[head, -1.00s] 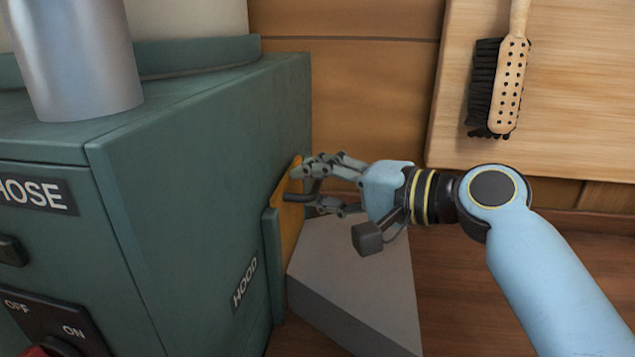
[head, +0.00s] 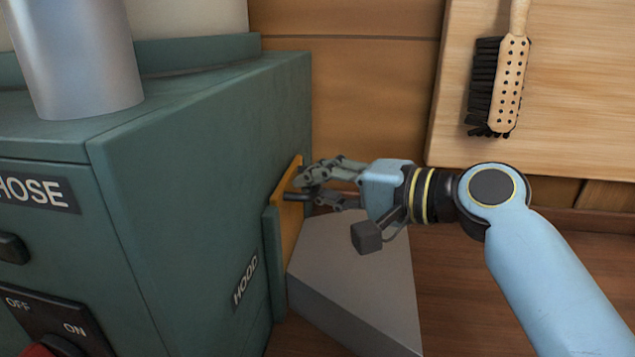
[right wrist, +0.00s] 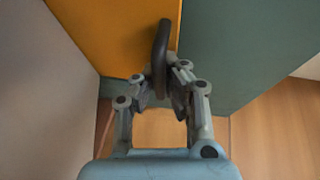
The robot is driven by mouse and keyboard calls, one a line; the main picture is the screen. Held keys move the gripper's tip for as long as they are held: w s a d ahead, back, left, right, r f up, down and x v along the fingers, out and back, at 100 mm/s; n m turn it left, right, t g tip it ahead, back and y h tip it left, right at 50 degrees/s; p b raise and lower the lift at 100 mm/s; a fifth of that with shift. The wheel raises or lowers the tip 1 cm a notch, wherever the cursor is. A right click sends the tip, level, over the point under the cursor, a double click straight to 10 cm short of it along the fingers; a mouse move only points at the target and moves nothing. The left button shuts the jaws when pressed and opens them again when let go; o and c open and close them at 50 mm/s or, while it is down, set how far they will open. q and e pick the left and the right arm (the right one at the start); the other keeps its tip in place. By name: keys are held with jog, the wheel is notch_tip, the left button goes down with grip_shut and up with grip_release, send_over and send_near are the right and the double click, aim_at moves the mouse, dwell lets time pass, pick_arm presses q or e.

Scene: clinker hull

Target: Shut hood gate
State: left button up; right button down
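The hood gate is an orange plate (head: 290,215) in a green slide frame on the side of the green cabinet (head: 205,160), near the "HOOD" label (head: 245,280). It has a dark bar handle (head: 297,197). In the right wrist view the orange plate (right wrist: 115,30) fills the upper left and the handle (right wrist: 160,50) stands out from it. My right gripper (head: 312,188) is at the handle, with its fingers drawn together on either side of it; the fingertips (right wrist: 164,93) also show in the right wrist view. My left gripper is not in view.
A grey block (head: 355,275) stands on the floor under my right gripper. A metal pipe (head: 80,55) rises from the cabinet top. An OFF/ON switch panel (head: 45,320) is at lower left. A brush (head: 505,85) hangs on a wooden board at upper right.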

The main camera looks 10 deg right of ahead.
aim_at(296, 222)
notch_tip(296, 222, down, 7)
jog(key=b, duration=0.4)
jog(key=shift+s+f, duration=0.1)
jog(key=shift+f, duration=0.1)
jog(key=c, duration=1.4)
grip_release()
jog(key=shift+r, duration=0.1)
